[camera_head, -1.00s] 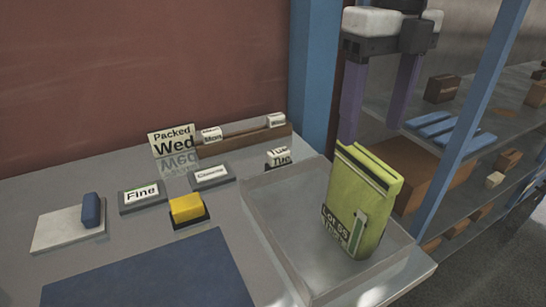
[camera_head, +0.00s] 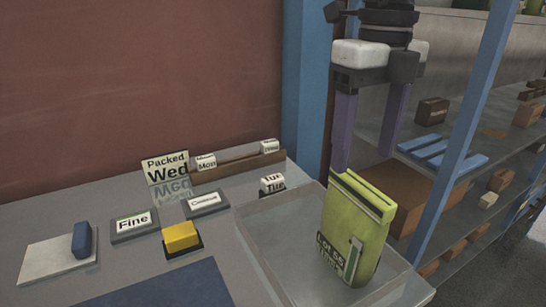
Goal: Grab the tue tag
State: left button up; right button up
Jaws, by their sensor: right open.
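The Tue tag (camera_head: 272,184) is a small white block with black "Tue" lettering. It stands on the grey table in front of the wooden tag rack (camera_head: 238,162), beside the far left corner of the clear tray. My right gripper (camera_head: 365,160) hangs at the upper right with two purple fingers spread apart and nothing between them. My left gripper is out of view.
The rack holds a Mon tag (camera_head: 206,162) and another tag (camera_head: 269,146). A green bag (camera_head: 357,225) stands in the clear tray (camera_head: 262,228). A "Packed Wed" sign (camera_head: 166,168), a yellow block (camera_head: 180,236) and a blue block (camera_head: 81,240) are further left. A blue post (camera_head: 312,90) rises behind.

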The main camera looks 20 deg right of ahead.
aim_at(271, 183)
jog(key=k, duration=1)
